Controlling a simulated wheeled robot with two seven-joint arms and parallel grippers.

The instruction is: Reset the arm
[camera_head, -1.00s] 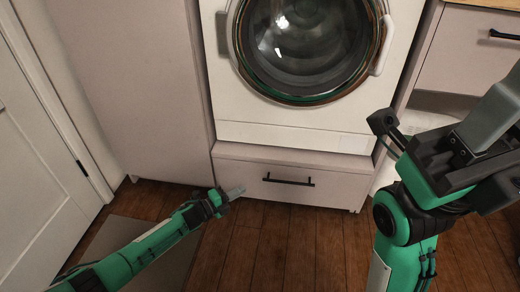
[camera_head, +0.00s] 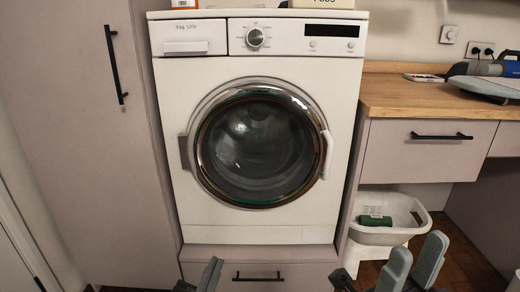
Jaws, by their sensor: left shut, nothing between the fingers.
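My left gripper (camera_head: 211,274) is at the bottom edge, left of the middle, in front of the drawer under the washing machine. Its grey fingers are together with nothing between them. My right gripper (camera_head: 414,262) is at the bottom edge, right of the middle, with its two grey fingers upright and apart. No object shows between them. Most of both arms is below the picture.
The washing machine (camera_head: 325,215) stands in the middle with its round door (camera_head: 258,148) shut. The drawer below it (camera_head: 310,272) is shut. A wooden counter (camera_head: 405,95) is at right, above a white basket (camera_head: 385,233) holding a green item (camera_head: 375,220). A tall cabinet (camera_head: 85,150) is at left.

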